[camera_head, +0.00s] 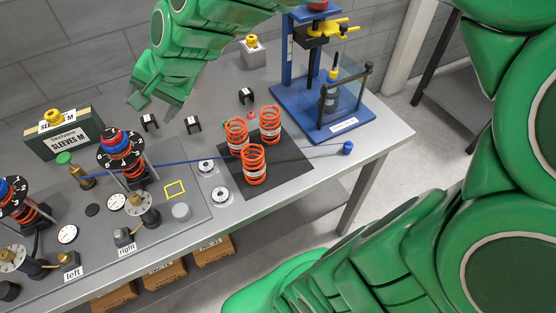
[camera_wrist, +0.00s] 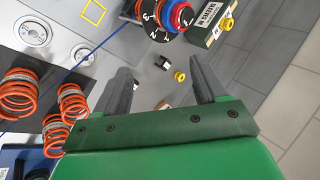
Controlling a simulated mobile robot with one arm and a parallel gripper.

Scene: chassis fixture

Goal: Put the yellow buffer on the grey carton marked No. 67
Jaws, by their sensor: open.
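My gripper (camera_head: 155,98) is open and empty above the back left of the table; its two fingers also show in the wrist view (camera_wrist: 160,68). In the wrist view a small yellow ring-like piece (camera_wrist: 180,76) lies on the table between and beyond the fingertips, not touched. In the head view that spot is behind my gripper. Another yellow piece (camera_head: 53,116) sits on the dark green SLEEVES M box (camera_head: 65,140). A third (camera_head: 251,41) sits on a light grey block (camera_head: 254,57) at the back. I cannot read No. 67 on any grey carton.
Black clips (camera_head: 150,122) stand near my gripper. Orange springs (camera_head: 254,166) stand on a dark mat. A blue press (camera_head: 325,105) stands at the right. Strut assemblies (camera_head: 122,155) are at the left.

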